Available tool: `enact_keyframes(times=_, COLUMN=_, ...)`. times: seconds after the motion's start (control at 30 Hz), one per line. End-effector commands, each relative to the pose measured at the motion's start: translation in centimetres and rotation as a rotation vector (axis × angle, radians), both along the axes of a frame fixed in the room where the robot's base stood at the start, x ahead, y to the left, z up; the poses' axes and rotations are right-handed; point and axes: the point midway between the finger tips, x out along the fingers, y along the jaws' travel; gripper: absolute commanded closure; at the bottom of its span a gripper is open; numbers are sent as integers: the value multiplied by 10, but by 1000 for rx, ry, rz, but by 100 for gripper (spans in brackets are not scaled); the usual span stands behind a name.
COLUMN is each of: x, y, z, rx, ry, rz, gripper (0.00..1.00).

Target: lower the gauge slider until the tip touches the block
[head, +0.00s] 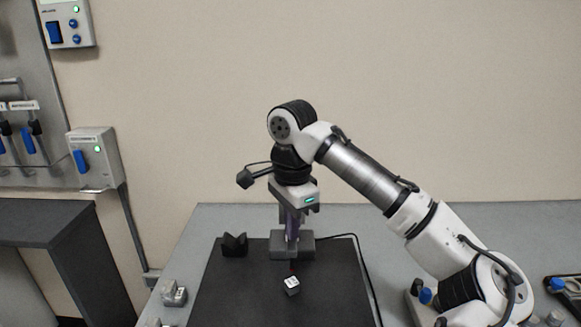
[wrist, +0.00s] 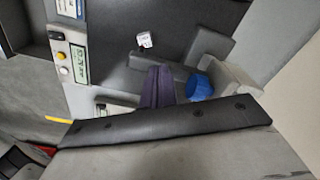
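The small white block (head: 292,286) rests on the dark mat, in front of the gauge's grey base (head: 306,247). The block also shows at the top of the wrist view (wrist: 144,40). My gripper (head: 292,236) points down at the gauge stand, in front of its column. In the wrist view its two purple fingers (wrist: 158,88) lie close together with nothing visible between them. A blue knob (wrist: 199,87) on the gauge is just right of the fingers, apart from them. The slider and tip are mostly hidden by my gripper, so contact with the block cannot be seen.
A black V-block (head: 234,244) stands left of the gauge on the mat (head: 240,300). A cable (head: 358,262) runs along the right. Small metal pieces (head: 173,293) lie left of the mat. A panel with a lit readout (wrist: 79,64) shows in the wrist view.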

Motion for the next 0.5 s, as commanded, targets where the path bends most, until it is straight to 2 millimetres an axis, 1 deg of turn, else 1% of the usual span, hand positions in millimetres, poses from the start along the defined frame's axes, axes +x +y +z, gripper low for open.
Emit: enact_keyframes(times=0.5, x=0, y=0, z=-6, rx=0, ry=1, rz=0, gripper=100)
